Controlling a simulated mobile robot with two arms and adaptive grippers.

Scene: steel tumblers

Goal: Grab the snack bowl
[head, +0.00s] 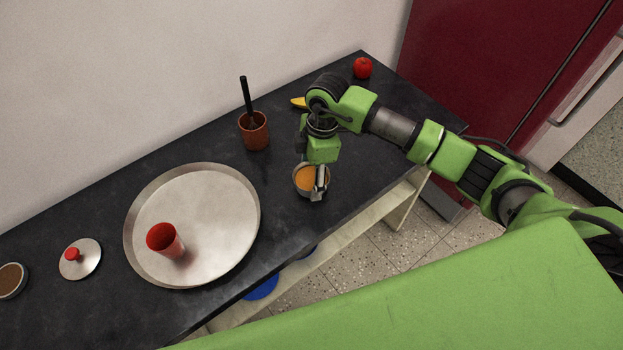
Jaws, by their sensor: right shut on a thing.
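The snack bowl (305,181), a small steel bowl with orange contents, is upright at the front edge of the dark counter, right of the tray. My right gripper (320,184) reaches down from above and is shut on the bowl's right side, with its fingers at the rim. The gripper covers part of the rim and some of the contents. I cannot tell whether the bowl's base touches the counter. My left gripper is not in view.
A round steel tray (215,240) holds a red tumbler (163,240). Behind are a brown cup (254,132) with a black-handled utensil, a yellow thing (298,102) and a red fruit (362,67). A red-knobbed lid (88,258) and another bowl (12,281) lie left.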

